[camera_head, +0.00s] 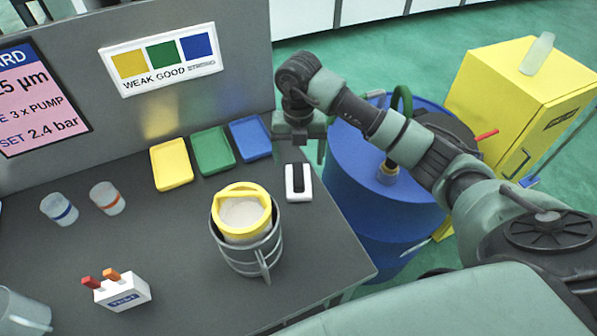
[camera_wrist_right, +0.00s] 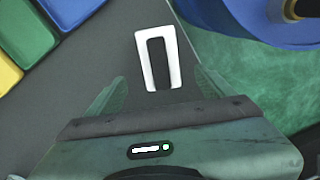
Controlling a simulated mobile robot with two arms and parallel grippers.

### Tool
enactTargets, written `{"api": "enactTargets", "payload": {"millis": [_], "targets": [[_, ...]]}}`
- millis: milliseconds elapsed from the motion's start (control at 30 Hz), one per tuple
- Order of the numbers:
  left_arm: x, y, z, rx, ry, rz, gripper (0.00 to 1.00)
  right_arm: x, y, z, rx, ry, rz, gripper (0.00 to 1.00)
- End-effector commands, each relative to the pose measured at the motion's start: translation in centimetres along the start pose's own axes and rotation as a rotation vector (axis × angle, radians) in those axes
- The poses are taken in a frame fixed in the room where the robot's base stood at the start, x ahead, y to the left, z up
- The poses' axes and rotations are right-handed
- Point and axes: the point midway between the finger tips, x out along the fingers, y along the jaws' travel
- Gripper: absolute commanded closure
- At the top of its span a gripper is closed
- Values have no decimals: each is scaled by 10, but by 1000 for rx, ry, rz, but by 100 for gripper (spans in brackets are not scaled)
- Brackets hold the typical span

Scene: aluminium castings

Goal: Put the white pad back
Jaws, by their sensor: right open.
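A white rectangular piece with a dark strip down its middle (camera_head: 290,192) lies on the grey table near its right edge. It looks like the white pad, but I cannot tell whether the dark part is a slot or a grip. In the right wrist view the white piece (camera_wrist_right: 145,62) lies just beyond the fingertips. My right gripper (camera_head: 300,155) points down above the table, behind the white piece in the head view. Its fingers (camera_wrist_right: 157,90) are spread apart with nothing between them. My left gripper is out of view.
Yellow (camera_head: 171,165), green (camera_head: 213,151) and blue (camera_head: 250,139) trays lie left of the white piece. A can with a yellow rim (camera_head: 242,190) stands in a grey metal holder (camera_head: 250,262) in front. A blue drum (camera_head: 365,190) stands beyond the table's right edge.

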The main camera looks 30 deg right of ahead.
Motion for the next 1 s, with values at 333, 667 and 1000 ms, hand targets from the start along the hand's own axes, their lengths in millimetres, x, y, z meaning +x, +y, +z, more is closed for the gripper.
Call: {"api": "enactTargets", "payload": {"millis": [333,667,1000], "targets": [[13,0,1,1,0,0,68,-42,0,0,1,-1,1,17],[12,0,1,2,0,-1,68,-44,0,0,1,1,0,17],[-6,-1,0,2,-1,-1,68,-63,0,0,1,0,0,17]]}}
